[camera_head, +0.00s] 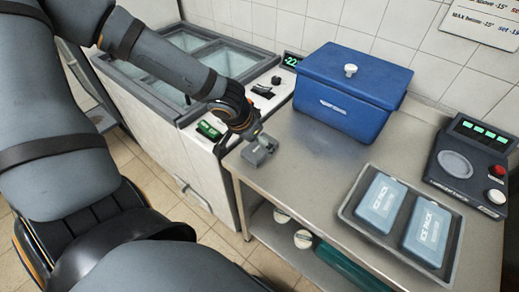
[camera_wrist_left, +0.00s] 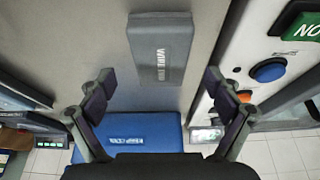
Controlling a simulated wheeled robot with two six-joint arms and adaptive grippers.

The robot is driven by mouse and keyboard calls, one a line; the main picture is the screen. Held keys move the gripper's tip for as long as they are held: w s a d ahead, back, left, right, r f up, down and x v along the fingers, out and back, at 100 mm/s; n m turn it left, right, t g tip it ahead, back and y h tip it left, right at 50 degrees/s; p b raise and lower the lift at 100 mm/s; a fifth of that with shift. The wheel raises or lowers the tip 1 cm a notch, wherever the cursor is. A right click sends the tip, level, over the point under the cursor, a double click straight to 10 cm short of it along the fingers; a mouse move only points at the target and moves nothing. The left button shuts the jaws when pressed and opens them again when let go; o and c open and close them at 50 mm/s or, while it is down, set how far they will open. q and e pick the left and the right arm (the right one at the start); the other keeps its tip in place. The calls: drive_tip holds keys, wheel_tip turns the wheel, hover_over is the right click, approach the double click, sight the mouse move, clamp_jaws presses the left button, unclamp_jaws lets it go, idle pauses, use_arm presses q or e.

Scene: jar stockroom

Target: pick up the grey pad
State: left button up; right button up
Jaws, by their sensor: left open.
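The grey pad (camera_head: 262,153) lies on the left front corner of the steel table (camera_head: 318,165) in the head view. In the left wrist view the pad (camera_wrist_left: 163,50), a long grey block with white lettering, is ahead of the fingertips. Contact with the pad cannot be told. My right gripper is not in view.
A blue lidded box (camera_head: 345,97) stands behind the pad. A tray (camera_head: 350,207) with two ice packs (camera_head: 427,232) and a scale (camera_head: 465,165) are to the right. A chest freezer (camera_head: 195,150) stands left of the table. The table middle is clear.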

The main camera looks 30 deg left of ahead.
sight(259, 146)
use_arm(q)
drive_tip(key=b+x, duration=0.1)
drive_tip(key=x, duration=0.2)
drive_tip(key=shift+w+f, duration=0.15)
drive_tip(key=shift+f, duration=0.05)
drive_tip(key=shift+r, duration=0.1)
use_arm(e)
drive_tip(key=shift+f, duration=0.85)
use_arm(q)
drive_tip(key=shift+a, duration=0.1)
drive_tip(key=shift+c, duration=0.7)
drive_tip(key=c, duration=1.1)
drive_tip(key=shift+c, duration=0.2)
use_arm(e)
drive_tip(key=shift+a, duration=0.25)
use_arm(q)
drive_tip(key=shift+r, duration=0.1)
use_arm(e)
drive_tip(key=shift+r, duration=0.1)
